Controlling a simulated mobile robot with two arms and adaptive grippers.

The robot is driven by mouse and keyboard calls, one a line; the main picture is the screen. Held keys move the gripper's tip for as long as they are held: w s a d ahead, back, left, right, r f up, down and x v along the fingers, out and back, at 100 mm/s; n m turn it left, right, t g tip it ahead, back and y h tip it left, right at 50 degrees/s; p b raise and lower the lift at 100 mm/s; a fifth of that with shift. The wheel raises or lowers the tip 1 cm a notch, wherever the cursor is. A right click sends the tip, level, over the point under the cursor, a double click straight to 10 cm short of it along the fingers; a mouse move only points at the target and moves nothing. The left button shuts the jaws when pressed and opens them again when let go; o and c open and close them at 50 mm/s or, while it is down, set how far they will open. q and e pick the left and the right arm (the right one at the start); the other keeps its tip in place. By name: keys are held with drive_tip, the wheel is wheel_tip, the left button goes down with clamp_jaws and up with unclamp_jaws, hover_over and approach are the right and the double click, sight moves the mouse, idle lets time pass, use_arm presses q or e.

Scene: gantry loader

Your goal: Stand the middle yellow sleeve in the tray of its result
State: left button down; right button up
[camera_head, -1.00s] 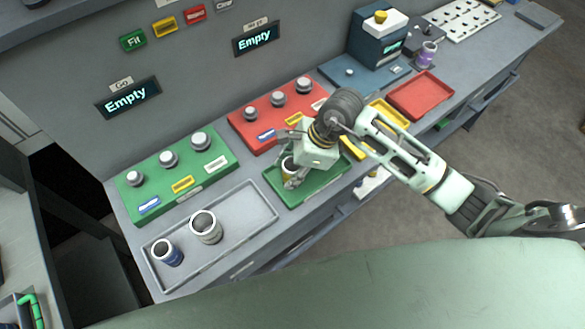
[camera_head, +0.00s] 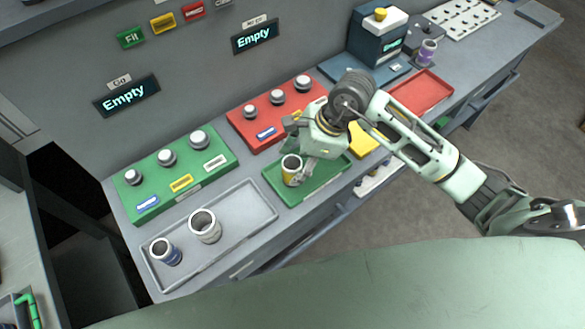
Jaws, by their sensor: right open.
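The yellow sleeve (camera_head: 291,170) stands upright in the green tray (camera_head: 329,180), toward the tray's left part. My right gripper (camera_head: 305,172) is open just to the right of the sleeve, with its fingers low over the tray; whether a finger touches the sleeve I cannot tell. The arm hides part of the yellow tray (camera_head: 362,141) behind the wrist. The red tray (camera_head: 421,92) is empty. My left gripper is not in view.
Green (camera_head: 217,173) and red (camera_head: 243,126) gauge blocks with grey knobs stand behind. A purple sleeve (camera_head: 427,53) stands at the back right beside a blue device (camera_head: 377,43).

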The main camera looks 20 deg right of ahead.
drive_tip(key=w+b+v, duration=0.1)
drive_tip(key=v, duration=0.7)
drive_tip(key=shift+s+d+r, duration=0.15)
drive_tip(key=shift+s+r, duration=0.15)
drive_tip(key=shift+s, duration=0.25)
drive_tip(key=shift+f, duration=0.1)
